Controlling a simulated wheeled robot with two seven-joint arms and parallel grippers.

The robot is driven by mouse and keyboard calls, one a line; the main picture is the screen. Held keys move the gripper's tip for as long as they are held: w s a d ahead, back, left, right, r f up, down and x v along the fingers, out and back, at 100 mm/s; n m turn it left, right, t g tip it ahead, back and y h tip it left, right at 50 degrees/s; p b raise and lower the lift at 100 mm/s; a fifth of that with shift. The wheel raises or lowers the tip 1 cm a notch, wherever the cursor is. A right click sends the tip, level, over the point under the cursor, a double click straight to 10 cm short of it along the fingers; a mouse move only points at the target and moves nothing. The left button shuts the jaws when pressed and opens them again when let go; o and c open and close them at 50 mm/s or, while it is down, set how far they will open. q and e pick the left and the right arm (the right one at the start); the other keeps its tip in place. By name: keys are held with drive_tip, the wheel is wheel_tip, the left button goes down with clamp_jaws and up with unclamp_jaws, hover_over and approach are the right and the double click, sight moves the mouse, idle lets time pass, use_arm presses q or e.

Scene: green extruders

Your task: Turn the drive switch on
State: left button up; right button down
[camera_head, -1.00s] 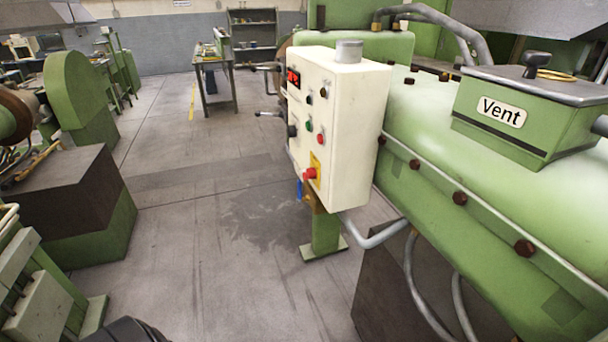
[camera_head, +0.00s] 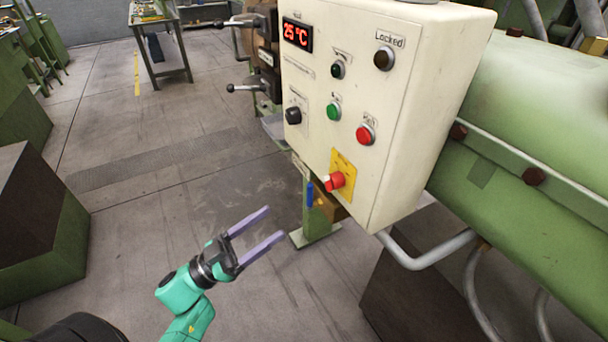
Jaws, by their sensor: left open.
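The white control box (camera_head: 400,125) of the extruder stands at the upper right. It carries a red display (camera_head: 297,34) reading 25 °C, a black knob (camera_head: 293,115), a dark green button (camera_head: 338,69), a green button (camera_head: 333,111), a red button (camera_head: 365,134), a dark lamp (camera_head: 384,59) labelled "Locked", and a red rotary switch (camera_head: 336,180) on a yellow plate. The other small labels are too blurred to read. My left gripper (camera_head: 268,226) is open and empty, with purple fingers pointing up and right, below and left of the red switch and apart from the box. My right gripper is not in view.
The green extruder body (camera_head: 530,160) runs along the right, with grey pipes (camera_head: 430,252) below the box. A green post (camera_head: 318,222) stands under the box. Black-knobbed levers (camera_head: 240,88) stick out left of it. The floor (camera_head: 150,200) at left is mostly free.

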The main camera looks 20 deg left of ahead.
use_arm(q)
drive_tip(key=p, duration=0.2)
approach(327, 187)
drive_tip(key=w+d, duration=0.1)
drive_tip(key=w, duration=0.1)
drive_tip(key=p+x, duration=0.2)
drive_tip(key=x, duration=0.5)
drive_tip(key=shift+w+a, duration=0.1)
drive_tip(key=shift+w, duration=0.05)
drive_tip(key=shift+w+d+r, duration=0.1)
drive_tip(key=shift+d+r, duration=0.05)
drive_tip(key=shift+d, duration=0.2)
drive_tip(key=shift+a, duration=0.1)
drive_tip(key=shift+c, duration=0.3)
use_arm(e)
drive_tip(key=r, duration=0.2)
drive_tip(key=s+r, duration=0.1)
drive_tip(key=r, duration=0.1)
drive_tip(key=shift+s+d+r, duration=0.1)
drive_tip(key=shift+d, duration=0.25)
use_arm(q)
drive_tip(key=c, duration=1)
clamp_jaws()
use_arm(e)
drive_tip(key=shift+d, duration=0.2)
